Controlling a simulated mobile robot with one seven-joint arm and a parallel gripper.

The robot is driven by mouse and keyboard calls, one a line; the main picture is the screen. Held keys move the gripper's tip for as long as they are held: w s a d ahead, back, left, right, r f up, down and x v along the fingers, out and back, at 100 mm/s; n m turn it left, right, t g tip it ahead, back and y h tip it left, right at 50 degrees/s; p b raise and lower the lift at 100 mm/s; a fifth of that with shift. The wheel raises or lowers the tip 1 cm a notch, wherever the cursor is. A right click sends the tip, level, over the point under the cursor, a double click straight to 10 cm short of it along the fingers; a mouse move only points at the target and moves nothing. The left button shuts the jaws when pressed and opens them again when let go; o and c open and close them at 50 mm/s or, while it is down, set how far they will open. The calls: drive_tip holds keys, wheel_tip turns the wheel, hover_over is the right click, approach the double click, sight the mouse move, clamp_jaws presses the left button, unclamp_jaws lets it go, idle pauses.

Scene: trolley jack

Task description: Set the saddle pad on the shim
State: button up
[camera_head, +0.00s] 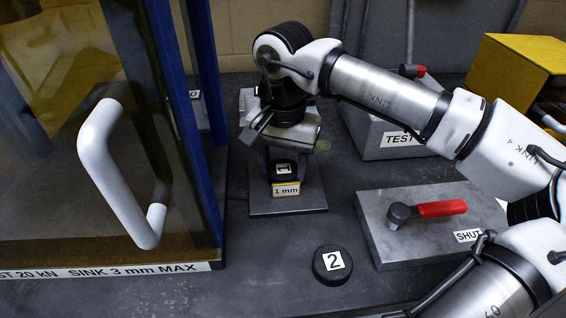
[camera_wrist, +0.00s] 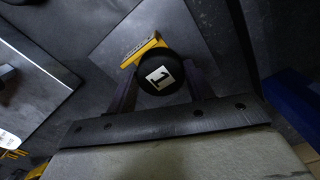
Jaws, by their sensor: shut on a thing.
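A round black pad marked 1 (camera_head: 284,166) is between the fingers of my gripper (camera_head: 285,162), which is shut on it. In the wrist view the pad (camera_wrist: 160,74) shows its label between the two fingers (camera_wrist: 162,84). The yellow shim marked 1 mm (camera_head: 286,189) is directly below the pad, over a grey plate (camera_head: 289,207). The shim's yellow edge (camera_wrist: 143,47) shows beside the pad in the wrist view. I cannot tell whether the pad touches the shim. A second black pad marked 2 (camera_head: 332,264) lies loose on the bench.
A framed clear door with a white handle (camera_head: 98,140) stands at the left. A grey block with a red lever (camera_head: 441,208) labelled SHUT is at the right. A TEST box (camera_head: 385,135) and a yellow bin (camera_head: 520,65) stand behind. Bench around pad 2 is clear.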

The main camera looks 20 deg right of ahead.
sight(284, 170)
drive_tip(key=shift+f, duration=0.4)
drive_tip(key=o, duration=1)
drive_tip(key=shift+r, duration=0.1)
drive_tip(key=shift+r+p, duration=0.4)
drive_tip(key=shift+r, duration=0.3)
wheel_tip(284, 170, up, 12)
drive_tip(key=shift+f, duration=0.25)
